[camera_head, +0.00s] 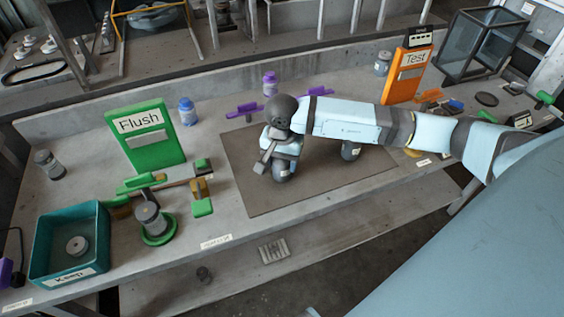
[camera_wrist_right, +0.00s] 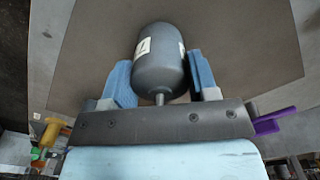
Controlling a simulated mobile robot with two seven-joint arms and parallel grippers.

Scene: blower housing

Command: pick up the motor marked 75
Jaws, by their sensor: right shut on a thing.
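My right gripper (camera_head: 283,166) is low over the brown mat (camera_head: 240,190) in the head view, pointing down. In the right wrist view its blue fingers (camera_wrist_right: 161,80) are shut on a dark grey rounded motor (camera_wrist_right: 160,58), one on each side. The motor's thin shaft points toward the gripper's palm. It has white labels, but I cannot read a number on them. I cannot tell whether it touches the mat. Another grey motor (camera_head: 350,150) stands on the mat, partly behind my right arm. My left gripper is not in view.
A green Flush sign (camera_head: 145,140) and a teal Keep bin (camera_head: 97,240) are at left. A grey motor sits in a green ring fixture (camera_head: 158,236). An orange Test sign (camera_head: 408,72) and a glass-sided box (camera_head: 488,45) are at back right. The mat's front is clear.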

